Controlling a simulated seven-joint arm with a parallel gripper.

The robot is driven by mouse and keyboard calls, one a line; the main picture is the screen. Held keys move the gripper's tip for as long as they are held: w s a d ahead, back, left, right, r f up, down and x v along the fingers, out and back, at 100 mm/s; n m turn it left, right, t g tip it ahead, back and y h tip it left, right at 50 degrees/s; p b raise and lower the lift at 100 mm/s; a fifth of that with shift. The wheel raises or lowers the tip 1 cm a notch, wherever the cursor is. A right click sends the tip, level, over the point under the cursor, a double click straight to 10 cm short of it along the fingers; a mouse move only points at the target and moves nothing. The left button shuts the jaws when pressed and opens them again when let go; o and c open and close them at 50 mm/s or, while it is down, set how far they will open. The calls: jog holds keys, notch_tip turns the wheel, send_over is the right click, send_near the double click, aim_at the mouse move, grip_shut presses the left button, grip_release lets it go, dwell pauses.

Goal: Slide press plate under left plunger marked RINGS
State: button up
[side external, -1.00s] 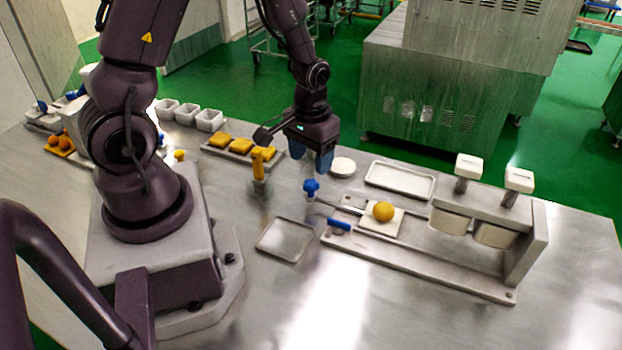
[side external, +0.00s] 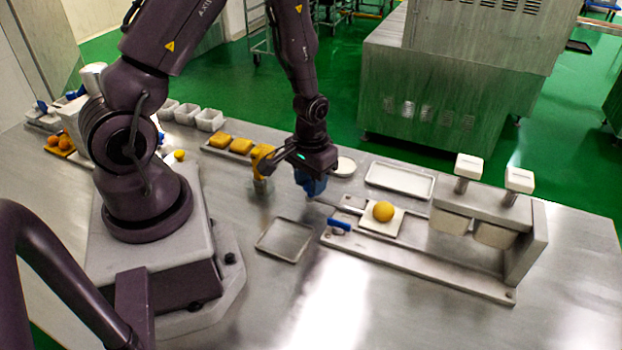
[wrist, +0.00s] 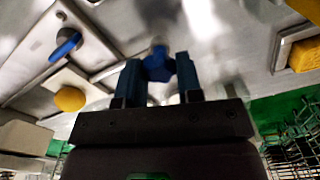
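The press plate (side external: 394,228), a pale square, lies on the left part of a metal rail base (side external: 430,268) with a yellow ball (side external: 383,210) on it. A rod runs left from it to a blue knob (wrist: 158,66). My gripper (side external: 311,188) is down at this knob, which sits between the fingertips in the wrist view (wrist: 159,72). The fingers look apart; whether they touch the knob is unclear. The left plunger (side external: 468,166) and right plunger (side external: 519,180), both white-capped, stand over the right part of the base. I cannot read their labels.
A small blue lever (side external: 340,225) sits at the base's left end. An empty square tray (side external: 285,240) lies in front of my gripper, and a long tray (side external: 400,181) lies behind the base. A yellow-topped post (side external: 261,162) stands close left of my gripper.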

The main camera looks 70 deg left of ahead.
aim_at(386, 218)
grip_shut()
jog(key=w+d, duration=1.1)
jog(key=shift+w+d, duration=0.25)
jog(key=shift+d, duration=0.1)
jog(key=o, duration=0.9)
grip_release()
jog(key=shift+o, duration=0.2)
jog(key=shift+a, duration=0.1)
notch_tip(386, 218, up, 13)
